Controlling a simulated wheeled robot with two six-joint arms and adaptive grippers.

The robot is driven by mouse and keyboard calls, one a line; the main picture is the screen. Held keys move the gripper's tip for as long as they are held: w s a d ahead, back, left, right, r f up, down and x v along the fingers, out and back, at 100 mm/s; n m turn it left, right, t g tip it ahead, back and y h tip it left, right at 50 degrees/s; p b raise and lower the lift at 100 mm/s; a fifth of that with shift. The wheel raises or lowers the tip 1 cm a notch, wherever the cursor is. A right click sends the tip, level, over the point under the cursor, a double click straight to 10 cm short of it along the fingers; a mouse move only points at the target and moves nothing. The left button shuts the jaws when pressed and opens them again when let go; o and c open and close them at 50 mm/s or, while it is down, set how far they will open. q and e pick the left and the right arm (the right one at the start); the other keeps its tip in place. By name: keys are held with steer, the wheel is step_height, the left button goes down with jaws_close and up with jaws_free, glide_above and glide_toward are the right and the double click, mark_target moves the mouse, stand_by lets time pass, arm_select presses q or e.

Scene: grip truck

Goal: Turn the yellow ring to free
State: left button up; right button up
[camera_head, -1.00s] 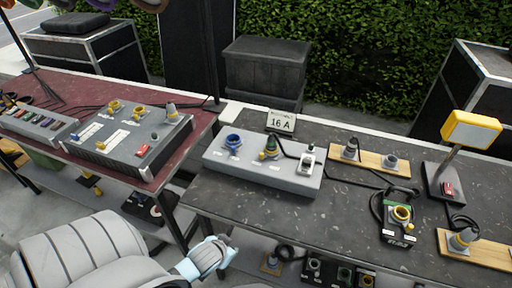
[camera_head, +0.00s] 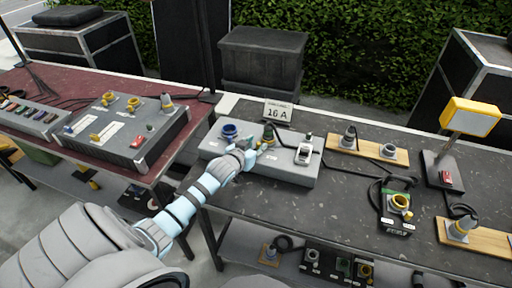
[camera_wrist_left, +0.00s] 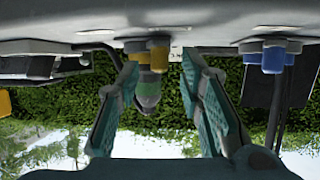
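The yellow ring (camera_head: 265,144) sits on a socket of the grey box (camera_head: 294,173) on the dark table, with a dark plug and cable in it. In the left wrist view, which looks upside down, the yellow ring (camera_wrist_left: 158,57) sits above a green and grey plug (camera_wrist_left: 148,90). My left gripper (camera_head: 249,153) is at the box, just left of the ring. In the wrist view its teal fingers (camera_wrist_left: 158,80) are apart, with the ring and plug between them in the picture. I cannot tell whether they touch. My right gripper is not in view.
A "16 A" sign (camera_head: 278,111) stands behind. Black cables run to the right. A red table (camera_head: 180,160) stands at left.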

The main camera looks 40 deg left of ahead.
arm_select(q)
steer(key=shift+w+a+f, duration=0.15)
steer(key=shift+w+f, duration=0.1)
steer(key=shift+w, duration=0.3)
steer(key=shift+s+r, duration=0.1)
steer(key=shift+c, duration=0.7)
jaws_close()
